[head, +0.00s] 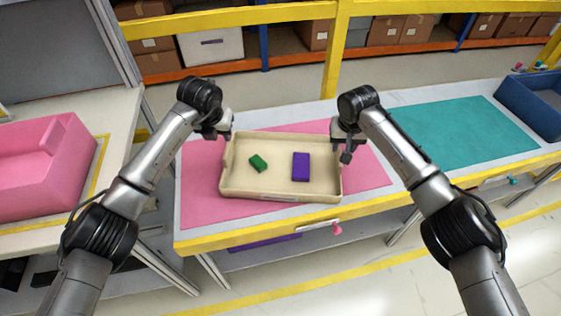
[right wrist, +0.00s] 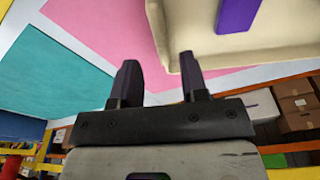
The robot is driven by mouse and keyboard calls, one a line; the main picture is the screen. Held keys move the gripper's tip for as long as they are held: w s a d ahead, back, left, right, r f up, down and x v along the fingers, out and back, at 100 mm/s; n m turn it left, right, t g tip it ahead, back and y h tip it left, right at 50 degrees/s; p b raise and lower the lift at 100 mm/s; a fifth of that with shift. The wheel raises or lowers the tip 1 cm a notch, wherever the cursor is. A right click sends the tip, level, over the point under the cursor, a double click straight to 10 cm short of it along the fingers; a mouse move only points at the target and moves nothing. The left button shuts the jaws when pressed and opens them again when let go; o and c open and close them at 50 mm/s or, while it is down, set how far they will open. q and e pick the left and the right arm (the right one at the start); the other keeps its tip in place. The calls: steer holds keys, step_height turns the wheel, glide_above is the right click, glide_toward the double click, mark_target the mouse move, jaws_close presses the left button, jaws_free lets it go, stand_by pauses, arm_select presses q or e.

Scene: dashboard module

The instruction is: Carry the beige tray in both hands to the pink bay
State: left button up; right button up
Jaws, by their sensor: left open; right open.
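The beige tray (head: 270,187) sits on the pink bay (head: 200,200), a pink mat on the long table. It holds a green block (head: 258,162) and a purple block (head: 301,167). My left gripper (head: 226,136) is open at the tray's far left corner. My right gripper (head: 346,152) is open at the tray's right end. In the right wrist view the tray wall (right wrist: 160,35) lies close to the two fingers (right wrist: 160,75); I cannot tell whether they straddle it. The purple block also shows there (right wrist: 237,14). Contact of the left fingers with the tray is unclear.
A teal mat (head: 460,135) lies right of the pink one, with a blue bin (head: 530,105) beyond it. A pink bin (head: 40,180) stands on the left table. A yellow rail (head: 235,17) and shelves of boxes are behind.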

steer(key=shift+s+r, duration=0.2)
steer(key=shift+r, duration=0.9)
steer(key=shift+s+r, duration=0.15)
steer(key=shift+r, duration=0.9)
